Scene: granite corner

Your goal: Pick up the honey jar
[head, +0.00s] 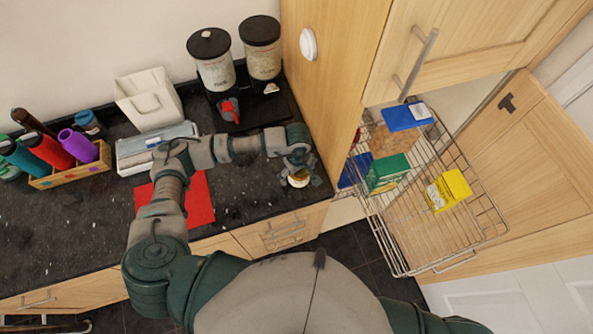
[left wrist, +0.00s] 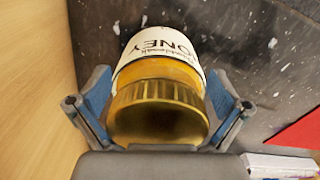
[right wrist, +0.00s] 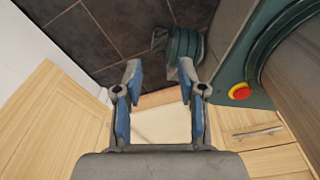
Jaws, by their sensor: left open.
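The honey jar (left wrist: 158,85) has a gold lid and a white label reading "HONEY". In the left wrist view it lies between the two fingers of my left gripper (left wrist: 160,112), lid toward the palm. In the head view the jar (head: 298,179) shows small under my left gripper (head: 302,176), near the counter's front right corner. The left fingers are open on both sides of the jar; whether they touch it is unclear. My right gripper (right wrist: 160,105) is open and empty, above the floor and cabinet fronts in the right wrist view.
The dark counter (head: 245,190) holds a red mat (head: 200,200), a bottle rack (head: 70,175), a white bin (head: 150,100) and two dispensers (head: 213,65). A tall wooden cabinet (head: 322,90) stands right of the jar. A pulled-out wire basket (head: 420,235) holds boxes.

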